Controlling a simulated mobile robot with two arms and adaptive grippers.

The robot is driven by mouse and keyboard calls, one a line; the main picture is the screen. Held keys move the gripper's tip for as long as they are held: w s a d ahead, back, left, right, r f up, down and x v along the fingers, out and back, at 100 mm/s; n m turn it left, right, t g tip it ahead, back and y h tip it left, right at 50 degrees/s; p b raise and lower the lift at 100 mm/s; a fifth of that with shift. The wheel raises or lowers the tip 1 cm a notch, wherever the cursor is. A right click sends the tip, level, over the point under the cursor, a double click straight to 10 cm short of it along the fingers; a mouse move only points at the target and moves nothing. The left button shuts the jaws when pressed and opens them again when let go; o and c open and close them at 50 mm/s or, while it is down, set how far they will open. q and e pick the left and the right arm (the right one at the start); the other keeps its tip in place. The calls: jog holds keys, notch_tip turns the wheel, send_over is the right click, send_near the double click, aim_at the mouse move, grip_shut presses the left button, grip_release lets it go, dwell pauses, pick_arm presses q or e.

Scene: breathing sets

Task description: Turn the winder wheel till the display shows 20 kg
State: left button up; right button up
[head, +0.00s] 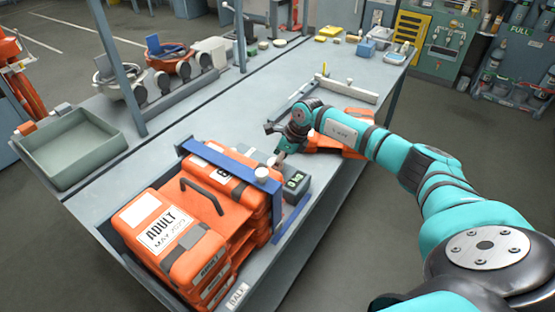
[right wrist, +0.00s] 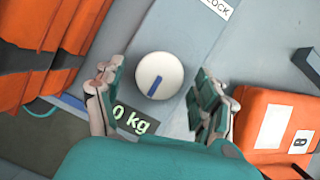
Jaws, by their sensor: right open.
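The winder wheel, a round white disc (right wrist: 160,75) with a blue stripe, lies between the fingers of my right gripper (right wrist: 158,100) in the right wrist view. A gap shows on both sides, so the fingers are open around it and apart from it. The display (right wrist: 132,120) below the wheel reads "0 kg"; a finger may cover its left edge. In the head view, my right gripper (head: 279,160) is beside the wheel (head: 262,174), with the small dark display box (head: 297,182) to the right. My left gripper is not in view.
Orange cases (head: 165,228), the front one labelled ADULT, are stacked left of the display under a blue bar (head: 232,163). Another orange case (head: 352,146) lies beyond my right gripper. A green-grey tray (head: 70,150) stands at the left. The bench (head: 215,125) is clear in the middle.

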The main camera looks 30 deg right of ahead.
jog(key=shift+c, duration=0.4)
jog(key=c, duration=1.1)
jog(key=shift+r+m, duration=0.1)
jog(key=shift+m, duration=0.3)
jog(key=shift+s+a+m+h+p, duration=0.1)
jog(key=shift+m+h+p, duration=0.3)
jog(key=shift+m, duration=0.5)
jog(key=m+t+h, duration=0.1)
jog(key=m, duration=0.1)
jog(key=shift+a+m, duration=0.1)
jog(key=shift+m, duration=0.3)
jog(key=shift+m+h+b, duration=0.4)
jog(key=shift+m, duration=0.8)
jog(key=shift+a+m+h+b, duration=0.15)
jog(key=shift+m+h+b, duration=0.5)
jog(key=shift+m, duration=0.85)
